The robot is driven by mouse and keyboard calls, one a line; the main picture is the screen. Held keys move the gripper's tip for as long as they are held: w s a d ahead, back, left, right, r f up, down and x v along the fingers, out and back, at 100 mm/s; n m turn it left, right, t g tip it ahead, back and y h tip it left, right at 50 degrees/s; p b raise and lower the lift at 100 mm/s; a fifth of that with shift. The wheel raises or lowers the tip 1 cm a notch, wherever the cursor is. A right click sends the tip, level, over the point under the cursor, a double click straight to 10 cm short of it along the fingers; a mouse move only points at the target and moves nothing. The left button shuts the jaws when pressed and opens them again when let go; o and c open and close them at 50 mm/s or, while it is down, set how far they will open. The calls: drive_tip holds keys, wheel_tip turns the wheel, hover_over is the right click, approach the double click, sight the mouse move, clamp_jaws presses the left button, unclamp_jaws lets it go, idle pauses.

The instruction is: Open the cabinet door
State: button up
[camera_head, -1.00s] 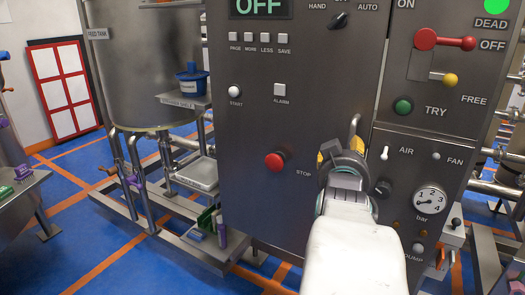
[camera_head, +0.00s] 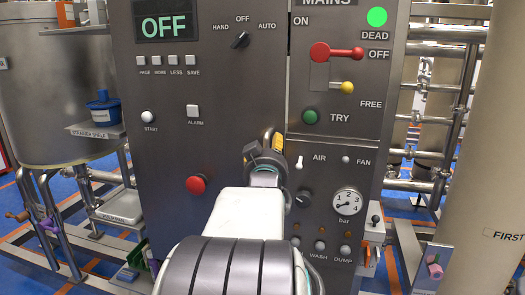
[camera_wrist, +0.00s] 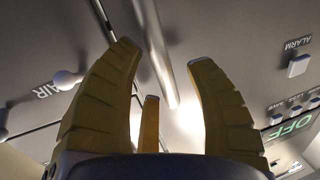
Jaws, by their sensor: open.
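The cabinet door is the grey metal panel (camera_head: 160,105) with the OFF display. It looks shut, with a thin seam along its right side. Its handle is a silver bar; in the wrist view the handle (camera_wrist: 152,35) runs between my yellow fingers. My gripper (camera_wrist: 165,54) is open around the bar, with no clear contact visible. In the head view my gripper (camera_head: 264,158) is in front of the door's right edge, and my wrist and arm hide most of the handle and the lower door.
Right of the seam is a fixed-looking panel (camera_head: 330,135) with a red lever (camera_head: 335,52), a green TRY button (camera_head: 310,116) and a gauge (camera_head: 347,203). A red stop button (camera_head: 196,184) is on the door. A steel tank (camera_head: 60,95) stands left; a beige column (camera_head: 485,150) stands right.

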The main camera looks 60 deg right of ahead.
drive_tip(key=shift+w+d, duration=0.15)
drive_tip(key=shift+d, duration=0.15)
drive_tip(key=shift+c, duration=0.2)
clamp_jaws()
idle(0.3)
